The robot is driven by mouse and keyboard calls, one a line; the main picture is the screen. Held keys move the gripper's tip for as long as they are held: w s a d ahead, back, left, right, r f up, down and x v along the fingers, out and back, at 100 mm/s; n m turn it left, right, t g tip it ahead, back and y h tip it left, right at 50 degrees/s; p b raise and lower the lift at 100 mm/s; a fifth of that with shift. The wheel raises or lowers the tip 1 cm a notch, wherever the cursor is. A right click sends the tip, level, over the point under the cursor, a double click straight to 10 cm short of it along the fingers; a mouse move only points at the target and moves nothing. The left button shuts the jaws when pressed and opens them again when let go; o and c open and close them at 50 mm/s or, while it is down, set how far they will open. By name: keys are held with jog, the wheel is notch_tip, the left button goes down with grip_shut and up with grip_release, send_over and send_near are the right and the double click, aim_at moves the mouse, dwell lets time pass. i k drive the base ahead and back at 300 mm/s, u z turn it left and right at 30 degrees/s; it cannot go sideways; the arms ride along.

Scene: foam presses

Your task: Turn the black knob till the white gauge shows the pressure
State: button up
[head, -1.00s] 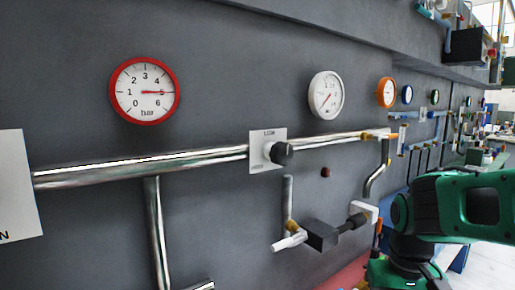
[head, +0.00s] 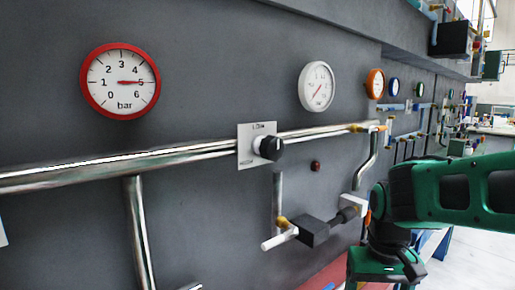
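The black knob (head: 271,148) sticks out from a light square plate (head: 245,158) on the metal pipe, mid-picture in the head view. The plate has small lettering at its top that I cannot read surely. The white gauge (head: 316,87) hangs on the wall above and right of the knob. Its thin red needle lies on a slant, lower left to upper right; its numbers are too small to read. My green and black arm (head: 440,195) is at the right, well apart from the knob. I cannot make out any gripper fingers.
A red gauge (head: 121,81) marked bar has its needle near 5. A pipe (head: 90,172) runs along the grey wall. Below the knob, a dark block (head: 314,231) and a white handle (head: 279,239) stick out. A small dark red button (head: 315,166) sits on the wall.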

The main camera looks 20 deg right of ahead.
aim_at(272, 147)
jog(key=z, duration=0.25)
jog(key=k, duration=1.1)
jog(key=u, duration=0.15)
